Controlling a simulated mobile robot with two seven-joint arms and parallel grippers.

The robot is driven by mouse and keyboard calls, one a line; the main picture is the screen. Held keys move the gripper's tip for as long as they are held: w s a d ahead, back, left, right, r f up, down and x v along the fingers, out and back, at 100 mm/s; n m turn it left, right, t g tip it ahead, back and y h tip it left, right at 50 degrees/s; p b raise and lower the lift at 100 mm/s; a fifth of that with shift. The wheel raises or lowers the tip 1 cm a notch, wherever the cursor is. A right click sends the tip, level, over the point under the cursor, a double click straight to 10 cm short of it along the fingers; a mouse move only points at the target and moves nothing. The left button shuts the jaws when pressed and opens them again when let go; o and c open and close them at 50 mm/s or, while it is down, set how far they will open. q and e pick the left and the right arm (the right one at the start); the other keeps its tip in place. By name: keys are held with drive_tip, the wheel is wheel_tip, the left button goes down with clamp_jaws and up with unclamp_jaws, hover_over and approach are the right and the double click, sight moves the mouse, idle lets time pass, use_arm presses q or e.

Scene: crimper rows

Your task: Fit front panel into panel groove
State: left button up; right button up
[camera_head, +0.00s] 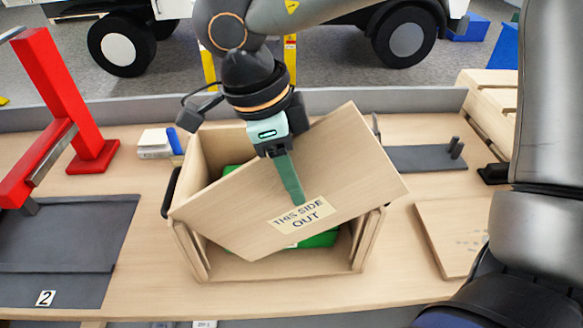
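The front panel (235,215) is a light wooden board with a "THIS SIDE OUT" label facing me. My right gripper (296,198) is shut on it from above, with one teal finger over its face; the other finger is hidden behind. The panel is tilted, its right end higher and its lower corner pointing down. It overlaps the open front of a wooden box (292,268). The panel groove runs along the box's front side posts (188,252); the panel appears not seated in it. Green items (322,239) show inside the box. My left gripper is not in view.
A red stand (70,110) and a grey mat (60,250) marked 2 are at left. A grey plate with pegs (425,158), a wooden board (455,235) and a slatted crate (485,95) are at right. Bare tabletop (130,270) lies left of the box.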

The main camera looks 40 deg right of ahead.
drive_tip(key=v, duration=0.6)
drive_tip(key=shift+w+a, duration=0.25)
drive_tip(key=p+v, duration=0.2)
drive_tip(key=v, duration=0.3)
drive_tip(key=shift+d, duration=0.1)
drive_tip(key=shift+w+r+p, duration=0.1)
drive_tip(key=shift+r+p, duration=0.45)
drive_tip(key=shift+r, duration=0.1)
